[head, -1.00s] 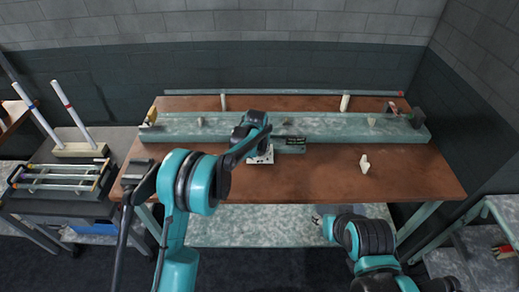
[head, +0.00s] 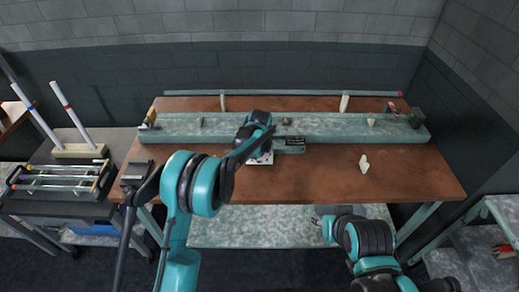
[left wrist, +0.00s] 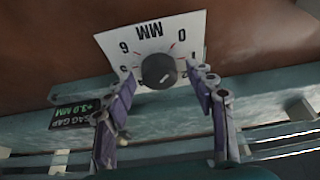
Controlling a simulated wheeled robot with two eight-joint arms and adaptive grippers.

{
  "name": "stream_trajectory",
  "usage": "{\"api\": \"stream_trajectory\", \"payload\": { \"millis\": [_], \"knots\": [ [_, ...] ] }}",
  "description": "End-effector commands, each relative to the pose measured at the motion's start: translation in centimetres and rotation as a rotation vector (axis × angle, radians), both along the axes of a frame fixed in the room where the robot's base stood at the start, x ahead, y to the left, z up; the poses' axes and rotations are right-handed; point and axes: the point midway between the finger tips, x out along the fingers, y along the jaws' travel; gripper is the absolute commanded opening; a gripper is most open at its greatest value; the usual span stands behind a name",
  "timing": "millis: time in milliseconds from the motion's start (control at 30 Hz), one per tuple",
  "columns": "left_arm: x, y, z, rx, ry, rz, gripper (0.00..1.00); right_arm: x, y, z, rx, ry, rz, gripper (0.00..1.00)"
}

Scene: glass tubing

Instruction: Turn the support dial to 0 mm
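The support dial is a dark round knob (left wrist: 159,70) on a white plate (left wrist: 115,43) marked MM, with a 0 and other digits. A short light mark shows on the knob's lower right part. The plate's edge also shows in the head view (head: 262,159), mostly behind my left arm. My left gripper (left wrist: 161,72) is open, with one purple finger on each side of the knob. A gap seems to show on both sides. A dark display (left wrist: 76,113) reads sag gap +3.0 MM. My right gripper (head: 319,219) hangs low in front of the bench; its fingers are too small to judge.
A long grey-green beam (head: 350,130) runs across the brown bench (head: 400,180) behind the dial. A small cream post (head: 364,164) stands to the right. A rack with glass tubes (head: 60,177) stands on the left table. The bench's front right is clear.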

Motion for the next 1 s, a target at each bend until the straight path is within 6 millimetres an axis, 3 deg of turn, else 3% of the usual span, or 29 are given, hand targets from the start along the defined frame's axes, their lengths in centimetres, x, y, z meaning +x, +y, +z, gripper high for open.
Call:
{"api": "stream_trajectory", "payload": {
  "millis": [367, 800, 1000],
  "knots": [
    [-0.4, 0.0, 0.9, 0.000, 0.000, -0.001, 0.56, 0.0, 0.0, 0.0, 0.000, 0.000, 0.000, 0.40],
    [-3.8, -0.1, 9.0, 0.001, 0.000, -0.002, 0.56, 0.0, 0.0, 0.0, 0.000, 0.000, 0.000, 0.40],
    [-4.5, -0.1, 10.9, 0.000, 0.000, -0.001, 0.56, 0.0, 0.0, 0.0, 0.000, 0.000, 0.000, 0.40]
  ]
}}
